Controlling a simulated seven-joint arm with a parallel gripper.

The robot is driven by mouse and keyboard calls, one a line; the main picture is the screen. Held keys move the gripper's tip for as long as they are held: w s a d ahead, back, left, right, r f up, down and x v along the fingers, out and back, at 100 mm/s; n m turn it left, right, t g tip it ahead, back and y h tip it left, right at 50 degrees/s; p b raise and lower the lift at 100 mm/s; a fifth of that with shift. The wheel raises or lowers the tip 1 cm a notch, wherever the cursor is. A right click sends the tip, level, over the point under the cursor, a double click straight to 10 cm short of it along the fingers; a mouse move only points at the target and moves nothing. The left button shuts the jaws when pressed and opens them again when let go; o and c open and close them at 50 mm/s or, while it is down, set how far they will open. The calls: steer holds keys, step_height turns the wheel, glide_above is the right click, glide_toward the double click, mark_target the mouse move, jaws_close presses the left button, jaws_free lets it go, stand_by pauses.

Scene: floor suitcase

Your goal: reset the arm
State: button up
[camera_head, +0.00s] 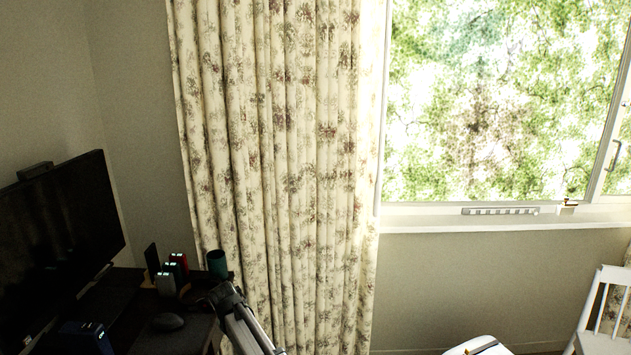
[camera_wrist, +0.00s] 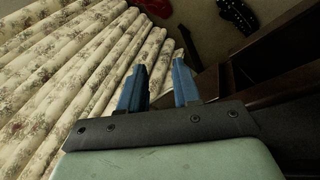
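My gripper (camera_wrist: 159,68) shows in the wrist view with its two blue fingers apart and nothing between them. Past the fingers lie the patterned curtain (camera_wrist: 60,85) on the left and dark wooden furniture (camera_wrist: 265,70) on the right. I cannot tell whether the fingers touch either. In the head view I cannot clearly make out my gripper.
In the head view, a black monitor (camera_head: 60,240), small boxes (camera_head: 166,282), a dark green cup (camera_head: 217,263) and a mouse (camera_head: 168,322) are on the dark desk (camera_head: 125,305). A grey and black jointed thing (camera_head: 240,318) stands beside it. A white chair (camera_head: 603,310) is right.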

steer(key=s+d+f+m+g, duration=0.1)
steer(key=s+d+f+m, duration=0.2)
steer(key=d, duration=0.8)
steer(key=s+d+f+m+g, duration=0.1)
steer(key=s+d+f, duration=0.3)
steer(key=d, duration=0.6)
steer(key=s+d+f+m+g+y, duration=0.1)
steer(key=s+d+f+m, duration=0.2)
steer(key=s+d, duration=0.45)
steer(key=s+d+f+m, duration=0.25)
steer(key=s+d, duration=0.25)
steer(key=d, duration=0.6)
steer(key=s+f+g, duration=0.3)
steer(key=s+f, duration=0.7)
steer(key=s, duration=0.5)
steer(key=s+f+g, duration=0.4)
steer(key=s+f, duration=0.7)
steer(key=s, duration=0.3)
steer(key=shift+s+f, duration=0.15)
steer(key=shift+s, duration=0.2)
